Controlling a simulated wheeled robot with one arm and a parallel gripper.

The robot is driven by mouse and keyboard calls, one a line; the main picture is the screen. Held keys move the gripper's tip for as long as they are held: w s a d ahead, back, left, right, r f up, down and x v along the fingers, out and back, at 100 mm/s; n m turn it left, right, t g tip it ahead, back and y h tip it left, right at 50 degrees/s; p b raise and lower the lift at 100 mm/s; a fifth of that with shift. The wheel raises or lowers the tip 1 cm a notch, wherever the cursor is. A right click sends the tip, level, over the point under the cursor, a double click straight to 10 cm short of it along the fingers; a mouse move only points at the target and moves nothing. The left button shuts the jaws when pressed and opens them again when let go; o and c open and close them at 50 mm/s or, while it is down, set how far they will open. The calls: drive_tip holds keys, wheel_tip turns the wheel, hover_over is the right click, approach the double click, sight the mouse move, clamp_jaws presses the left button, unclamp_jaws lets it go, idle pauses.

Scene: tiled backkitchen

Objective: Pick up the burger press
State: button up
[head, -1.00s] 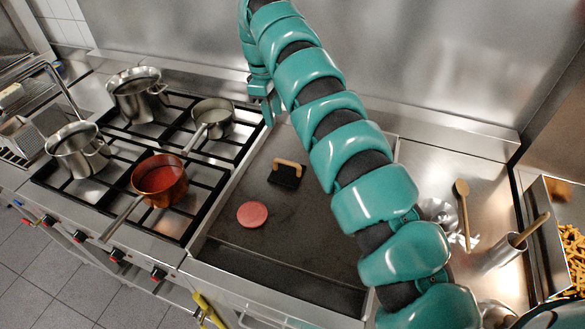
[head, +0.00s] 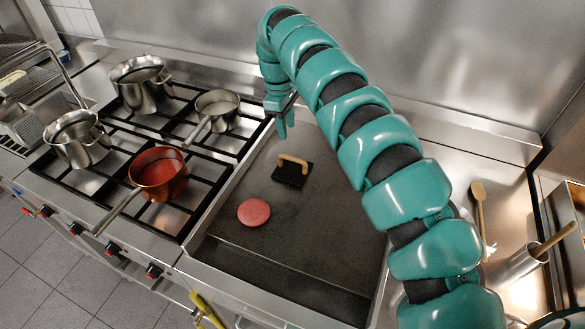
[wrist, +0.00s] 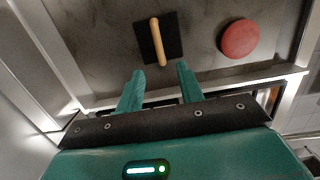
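The burger press (head: 291,176) is a black square plate with a light wooden handle. It lies on the flat griddle (head: 320,215), behind a round pink patty (head: 254,212). In the wrist view the burger press (wrist: 158,40) is ahead of my fingers, its handle roughly in line with the gap between them, and the patty (wrist: 240,39) is to its right. My gripper (head: 282,129) hangs fingers down above the back of the griddle, beyond the press. In the wrist view my gripper (wrist: 160,78) has its two fingers apart, with nothing between them.
Left of the griddle is a gas hob with a copper pan of red sauce (head: 158,174), a saucepan (head: 217,110) and steel pots (head: 140,82). A steel wall rises behind. A wooden spoon (head: 479,215) lies on the right counter.

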sight(293, 159)
drive_tip(key=f+p, duration=0.1)
drive_tip(key=f, duration=0.1)
drive_tip(key=f+p, duration=0.1)
drive_tip(key=f, duration=0.2)
drive_tip(key=d+f+p, duration=0.1)
drive_tip(key=f, duration=0.2)
drive_tip(key=shift+s, duration=0.2)
wheel_tip(293, 159, down, 2)
drive_tip(key=shift+d+f+p, duration=0.1)
drive_tip(key=shift+d+p, duration=0.05)
drive_tip(key=shift+p, duration=0.9)
drive_tip(key=shift+d+f+p, duration=0.15)
drive_tip(key=shift+f+p, duration=0.1)
drive_tip(key=shift+f, duration=0.45)
drive_tip(key=shift+d+f+p, duration=0.1)
drive_tip(key=shift+f+p, duration=0.1)
drive_tip(key=shift+f, duration=0.5)
clamp_jaws()
